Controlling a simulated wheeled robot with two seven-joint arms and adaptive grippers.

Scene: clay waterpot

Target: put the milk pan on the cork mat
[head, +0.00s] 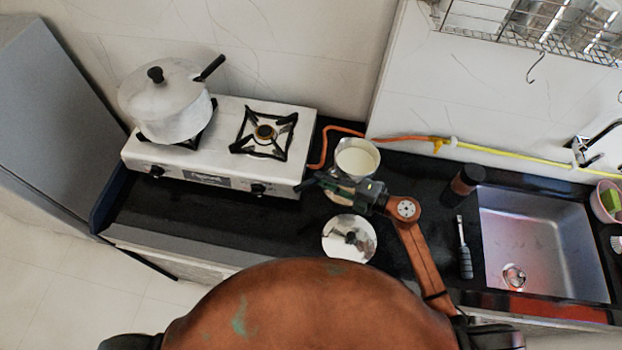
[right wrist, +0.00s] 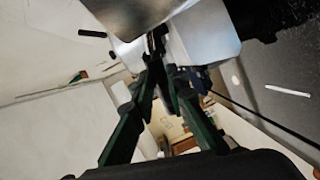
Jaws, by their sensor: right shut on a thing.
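The milk pan (head: 357,157), a small metal pan with pale milk in it, is upright at the back of the black counter, right of the stove. A tan edge of the cork mat (head: 338,197) shows just below it; most of the mat is hidden. I cannot tell whether the pan touches the mat or hangs above it. My right gripper (head: 318,184) is shut on the pan's dark handle, in front of the pan. In the right wrist view, the pan's metal side (right wrist: 130,15) is above the closed fingers (right wrist: 160,75). My left gripper is not in view.
A white two-burner stove (head: 222,140) carries a large lidded pot (head: 167,103). A round metal lid (head: 349,239) lies on the counter in front. An orange hose (head: 325,142) runs behind.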

